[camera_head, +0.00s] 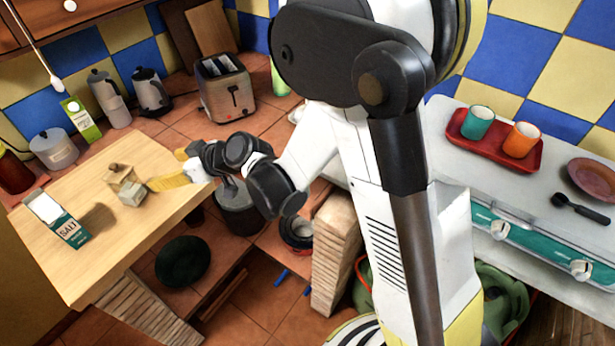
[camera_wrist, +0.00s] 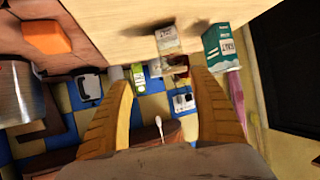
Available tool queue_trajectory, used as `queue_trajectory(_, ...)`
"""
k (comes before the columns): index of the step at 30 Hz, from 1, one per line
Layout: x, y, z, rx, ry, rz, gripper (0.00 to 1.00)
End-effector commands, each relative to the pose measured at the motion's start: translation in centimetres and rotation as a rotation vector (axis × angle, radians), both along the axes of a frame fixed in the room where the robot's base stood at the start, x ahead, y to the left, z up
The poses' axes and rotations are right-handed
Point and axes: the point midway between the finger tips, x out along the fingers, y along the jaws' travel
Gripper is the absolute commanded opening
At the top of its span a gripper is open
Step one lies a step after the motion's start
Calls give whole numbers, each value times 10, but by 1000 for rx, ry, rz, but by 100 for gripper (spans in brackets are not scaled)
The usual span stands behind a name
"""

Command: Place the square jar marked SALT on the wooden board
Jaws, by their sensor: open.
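A teal-and-white carton (camera_head: 58,220) marked SALT stands near the left end of the pale wooden top; it also shows in the wrist view (camera_wrist: 222,47). A small squarish jar (camera_head: 132,193) stands to its right, with a brown wooden object (camera_head: 118,174) close behind it. In the wrist view the pale jar (camera_wrist: 167,38) has a dark label that I cannot read. My gripper (camera_head: 164,169) is at the right side of this top, its yellow fingers apart and pointing toward the jar. It is empty. Two wooden boards (camera_head: 208,28) lean against the back wall.
A toaster (camera_head: 226,90), kettle (camera_head: 150,92) and green carton (camera_head: 78,118) stand on the tiled counter behind. A red tray (camera_head: 482,148) with two cups is on the right counter. The front of the wooden top (camera_head: 100,262) is clear.

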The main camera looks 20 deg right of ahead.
Motion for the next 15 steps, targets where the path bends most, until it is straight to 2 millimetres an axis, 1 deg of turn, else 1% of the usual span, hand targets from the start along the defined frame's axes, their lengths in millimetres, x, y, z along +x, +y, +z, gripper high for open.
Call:
queue_trajectory(1,-9,-18,16,-22,34,-36,71)
queue_trajectory(3,-21,-44,34,-52,90,-96,71)
queue_trajectory(5,-35,-67,46,-78,135,-150,71)
queue_trajectory(6,-45,-82,54,-94,165,-189,71)
queue_trajectory(8,-62,-106,63,-119,208,-251,71)
queue_trajectory(9,-75,-121,69,-132,235,-293,71)
queue_trajectory(11,-95,-145,75,-155,274,-362,71)
queue_trajectory(12,-110,-160,78,-168,299,-408,71)
queue_trajectory(14,-132,-184,81,-188,333,-482,71)
queue_trajectory(15,-147,-198,82,-200,354,-531,71)
